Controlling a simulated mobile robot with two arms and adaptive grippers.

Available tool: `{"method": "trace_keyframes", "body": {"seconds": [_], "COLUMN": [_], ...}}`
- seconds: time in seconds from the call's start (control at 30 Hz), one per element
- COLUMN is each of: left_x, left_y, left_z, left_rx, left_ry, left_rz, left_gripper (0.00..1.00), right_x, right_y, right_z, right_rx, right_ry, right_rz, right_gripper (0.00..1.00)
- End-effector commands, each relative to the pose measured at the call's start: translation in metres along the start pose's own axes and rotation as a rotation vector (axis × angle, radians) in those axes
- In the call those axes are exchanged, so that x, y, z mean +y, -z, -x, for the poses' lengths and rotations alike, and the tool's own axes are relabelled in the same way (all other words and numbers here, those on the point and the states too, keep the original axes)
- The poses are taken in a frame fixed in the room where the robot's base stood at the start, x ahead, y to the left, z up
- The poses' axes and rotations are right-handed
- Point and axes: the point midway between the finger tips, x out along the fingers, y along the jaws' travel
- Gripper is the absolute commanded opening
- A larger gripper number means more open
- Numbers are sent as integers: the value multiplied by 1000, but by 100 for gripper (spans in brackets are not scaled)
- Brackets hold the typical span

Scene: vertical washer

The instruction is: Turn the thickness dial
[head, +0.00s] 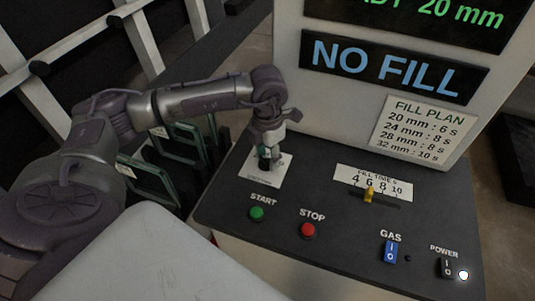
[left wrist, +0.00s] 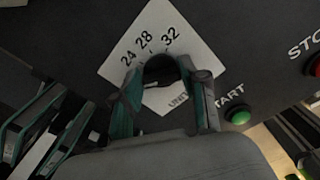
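The black thickness dial (left wrist: 160,68) sits on a white label (left wrist: 118,62) on the dark panel. In the left wrist view the numbers 24, 28 and 32 show around it. Which number the dial points at is not clear. My left gripper (head: 266,160) is down at the dial from above, with one finger on each side of it. The fingers also show in the left wrist view (left wrist: 163,82); whether both press on the dial cannot be told. The upper display (head: 455,14) shows "20 mm" at the end of a cut-off line. My right gripper is not in view.
The panel also bears a green START button (head: 257,213), a red STOP button (head: 308,230), a yellow fill-time slider (head: 369,194), a blue GAS switch (head: 390,251) and a black POWER switch (head: 447,267). A "NO FILL" display (head: 390,72) stands behind. Dark-framed glass units (head: 150,180) stand at left.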

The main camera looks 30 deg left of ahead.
Motion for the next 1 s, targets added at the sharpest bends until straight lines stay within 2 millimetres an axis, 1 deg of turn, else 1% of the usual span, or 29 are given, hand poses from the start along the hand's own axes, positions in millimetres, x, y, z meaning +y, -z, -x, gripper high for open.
{"method": "trace_keyframes", "body": {"seconds": [0.03, 0.1, 0.27, 0.47, 0.67, 1.0], "left_x": [0, 0, 0, 0, 0, -2], "left_y": [0, 0, 0, 0, 0, 0], "left_z": [0, 0, 0, -2, -4, -3], "left_rx": [0, 0, -1, -2, -2, -3], "left_ry": [0, 0, -1, -1, -2, -2], "left_rz": [0, 0, -8, -70, -203, -472], "left_gripper": [20, 9, 9, 9, 9, 9], "right_x": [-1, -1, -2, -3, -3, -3], "right_y": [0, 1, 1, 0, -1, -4], "right_z": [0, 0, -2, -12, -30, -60], "right_rx": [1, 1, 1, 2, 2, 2], "right_ry": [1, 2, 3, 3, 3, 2], "right_rz": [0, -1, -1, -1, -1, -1], "right_gripper": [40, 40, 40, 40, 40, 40]}}
